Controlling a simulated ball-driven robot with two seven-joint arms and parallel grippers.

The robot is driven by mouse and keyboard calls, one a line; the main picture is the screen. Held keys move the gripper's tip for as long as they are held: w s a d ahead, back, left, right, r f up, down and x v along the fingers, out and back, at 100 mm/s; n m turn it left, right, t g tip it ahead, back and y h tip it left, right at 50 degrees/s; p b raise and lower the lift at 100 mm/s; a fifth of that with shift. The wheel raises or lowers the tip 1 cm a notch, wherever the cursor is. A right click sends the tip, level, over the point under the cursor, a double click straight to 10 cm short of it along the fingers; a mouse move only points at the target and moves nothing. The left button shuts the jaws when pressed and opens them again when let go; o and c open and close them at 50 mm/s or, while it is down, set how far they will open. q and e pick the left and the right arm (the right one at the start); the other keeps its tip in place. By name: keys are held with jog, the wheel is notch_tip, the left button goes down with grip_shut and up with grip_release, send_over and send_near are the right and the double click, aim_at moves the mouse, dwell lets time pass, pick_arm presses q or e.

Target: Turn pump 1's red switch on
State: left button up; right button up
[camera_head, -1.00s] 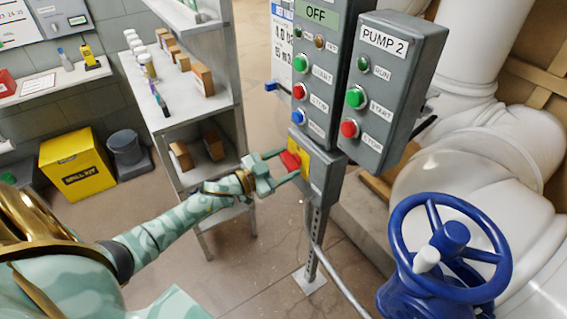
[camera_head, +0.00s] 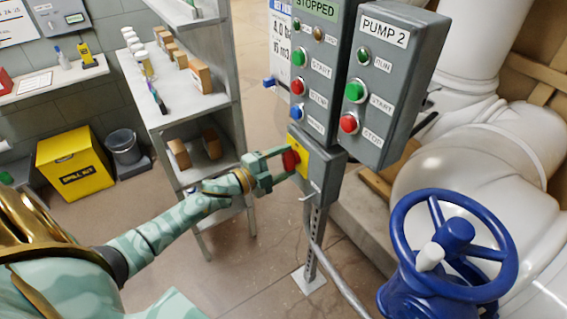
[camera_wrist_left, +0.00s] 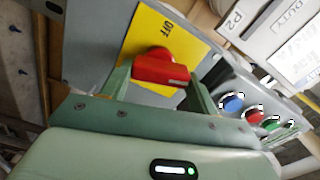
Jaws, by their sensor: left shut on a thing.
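The red switch (camera_head: 291,161) sits on a yellow plate (camera_head: 301,160) on the small grey box under the left-hand control panel (camera_head: 315,75). That panel's green display (camera_head: 317,9) reads STOPPED. My left gripper (camera_head: 287,164) reaches the switch from the left and is shut on it. In the left wrist view the red switch (camera_wrist_left: 160,68) stands between the two green fingers, and the yellow plate (camera_wrist_left: 187,42) shows the word OFF beside it. The left panel's top is cut off in the head view. My right gripper is not in view.
The PUMP 2 box (camera_head: 388,75) stands close to the right of the panel. A blue handwheel (camera_head: 452,245) and white pipes (camera_head: 475,175) are at the right. A shelf unit (camera_head: 195,120) stands behind my left arm. A post and conduit run down below the switch.

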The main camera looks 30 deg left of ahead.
pick_arm(q)
jog(key=shift+f+m+b, duration=0.15)
jog(key=shift+m+b, duration=0.3)
jog(key=shift+m, duration=1.15)
jog(key=shift+s+d, duration=0.1)
jog(key=o, duration=1)
jog(key=p+v, duration=0.1)
jog(key=v, duration=1.5)
jog(key=shift+s, duration=0.15)
